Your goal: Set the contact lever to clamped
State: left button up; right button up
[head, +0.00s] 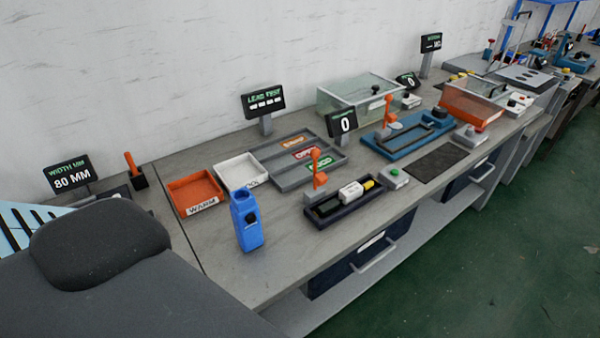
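Two orange levers stand on the bench, and no label I can read says which is the contact lever. The nearer lever (317,168) stands roughly upright at the left end of a dark fixture tray (325,215). A white and yellow part (356,191) lies in that tray. The farther lever (389,110) stands roughly upright on a blue fixture (378,147). I cannot tell from this view whether either lever is clamped. Neither of my grippers shows.
A blue bottle-shaped object (246,220) stands near the front edge. An orange bin (194,192), a white bin (238,171) and a grey sorting tray (290,184) lie behind it. A green button box (394,176) and dark mat (440,163) are right of the nearer fixture.

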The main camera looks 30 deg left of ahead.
aim_at(319, 179)
jog(key=k+j+u, duration=0.15)
jog(key=k+j, duration=0.35)
jog(key=k, duration=0.25)
jog(key=k+j+u, duration=0.15)
jog(key=k+j, duration=0.4)
jog(key=k, duration=0.2)
jog(key=i, duration=0.4)
